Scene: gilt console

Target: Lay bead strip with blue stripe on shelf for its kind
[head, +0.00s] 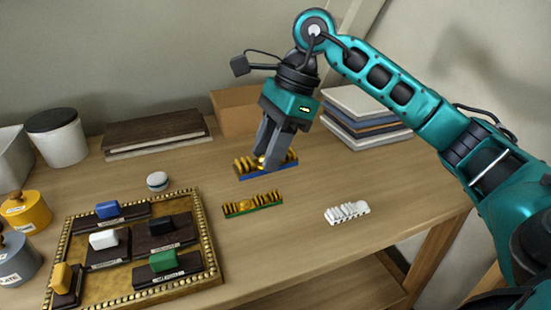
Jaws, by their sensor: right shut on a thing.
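The bead strip with blue stripe (281,169) carries a row of gold beads on a blue-edged base. My right gripper (267,157) points down and is shut on it near the middle, hiding part of the beads. I cannot tell whether the strip touches the table or is just above it. A gilt-rimmed tray (217,267) at the lower left holds several dark shelves with labels. The shelf with the blue block (108,210) is at the tray's back left. Other shelves bear white, black, green and yellow blocks. My left gripper is not in view.
A green-striped gold bead strip (252,205) lies just in front of the held one. A white bead strip (347,212) lies to the right. A small round white-topped item (157,181) stands behind the tray. Books (365,121) and a cardboard box (236,110) stand at the back.

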